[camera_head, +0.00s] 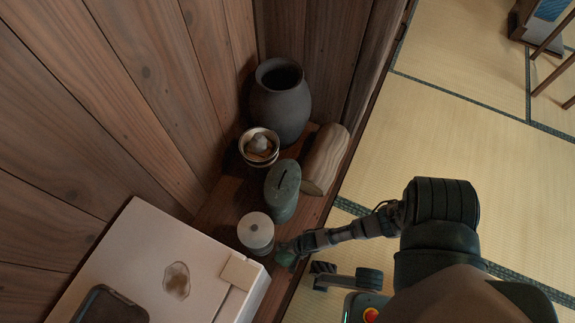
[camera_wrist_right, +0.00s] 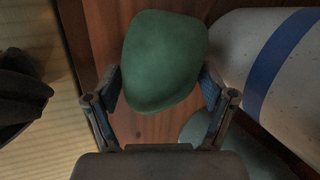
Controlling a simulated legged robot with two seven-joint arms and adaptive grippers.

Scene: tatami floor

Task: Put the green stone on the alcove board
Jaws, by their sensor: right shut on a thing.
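My right gripper (camera_head: 297,249) is shut on the green stone, and its arm comes in from the right. The stone (camera_head: 286,257) shows small at the gripper's tip in the head view, near the front edge of the alcove board. In the right wrist view the smooth, rounded green stone (camera_wrist_right: 163,62) sits between the two fingers of the gripper (camera_wrist_right: 160,95). The brown wooden alcove board (camera_head: 222,206) shows behind the stone in the wrist view (camera_wrist_right: 150,128). I cannot tell whether the stone touches the board. My left gripper is out of view.
On the board stand a dark vase (camera_head: 280,105), a bowl (camera_head: 246,158), a wooden block (camera_head: 325,160), a grey-green slotted oval (camera_head: 282,192) and a pale-lidded jar (camera_head: 256,231). A white box (camera_head: 205,250) is at lower left. Tatami (camera_head: 450,130) lies open to the right.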

